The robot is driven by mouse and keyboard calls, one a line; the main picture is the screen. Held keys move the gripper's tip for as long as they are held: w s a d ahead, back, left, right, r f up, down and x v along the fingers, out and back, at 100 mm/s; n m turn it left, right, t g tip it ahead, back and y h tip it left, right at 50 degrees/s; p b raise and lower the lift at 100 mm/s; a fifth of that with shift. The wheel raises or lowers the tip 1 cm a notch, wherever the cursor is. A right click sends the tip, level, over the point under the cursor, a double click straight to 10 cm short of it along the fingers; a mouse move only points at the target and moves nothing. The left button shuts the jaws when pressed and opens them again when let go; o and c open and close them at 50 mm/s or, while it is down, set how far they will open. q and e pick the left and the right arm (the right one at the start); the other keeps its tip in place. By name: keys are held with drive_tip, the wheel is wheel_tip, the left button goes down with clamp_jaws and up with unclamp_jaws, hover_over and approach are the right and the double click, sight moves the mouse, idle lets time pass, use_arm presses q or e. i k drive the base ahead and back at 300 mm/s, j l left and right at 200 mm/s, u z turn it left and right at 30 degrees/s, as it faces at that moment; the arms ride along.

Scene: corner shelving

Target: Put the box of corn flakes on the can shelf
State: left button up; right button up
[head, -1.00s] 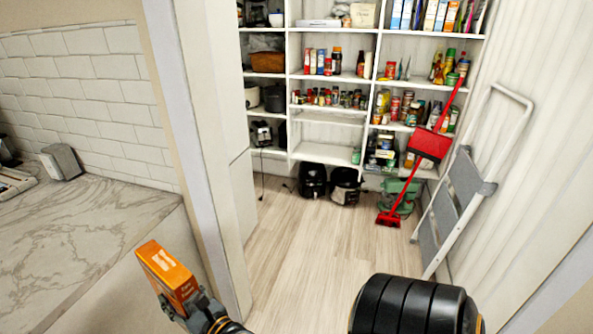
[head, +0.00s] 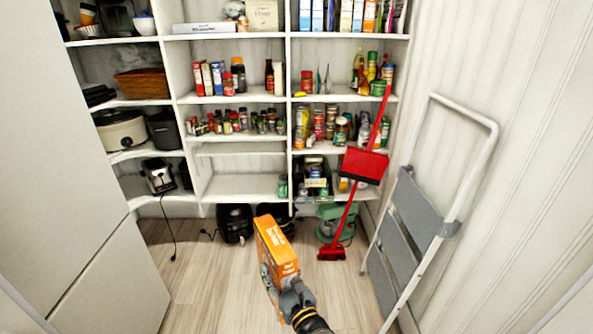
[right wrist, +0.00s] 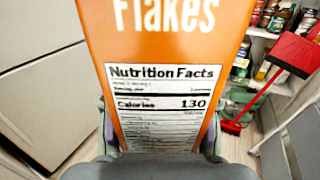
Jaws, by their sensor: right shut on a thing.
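The orange box of corn flakes (head: 276,245) is in the lower middle of the head view, tilted and in front of the shelving. Its side with "Flakes" and a nutrition label fills the middle of the right wrist view (right wrist: 160,70). My right gripper (head: 285,290) is shut on the lower part of the box, with a finger at each side. The can shelf (head: 318,151) is in the right column of the shelving, at middle height, ahead of and above the box. Several cans and jars stand across it. My left gripper is not in view.
A red broom and dustpan (head: 363,165) stand before the right column and partly cover the can shelf. A folded step ladder (head: 410,215) leans at the right wall. Black appliances (head: 235,223) stand on the floor. The shelf left of the cans (head: 240,185) has bare room.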

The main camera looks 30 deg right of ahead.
sight(238, 188)
drive_tip(key=i+l, duration=0.25)
drive_tip(key=i, duration=0.2)
drive_tip(key=i+l+z, duration=0.1)
drive_tip(key=i, duration=0.35)
drive_tip(key=i+l, duration=0.3)
drive_tip(key=i, duration=0.15)
drive_tip(key=i+l, duration=0.2)
drive_tip(key=i, duration=0.3)
drive_tip(key=i+l+z, duration=0.1)
drive_tip(key=i, duration=0.35)
drive_tip(key=l, duration=0.1)
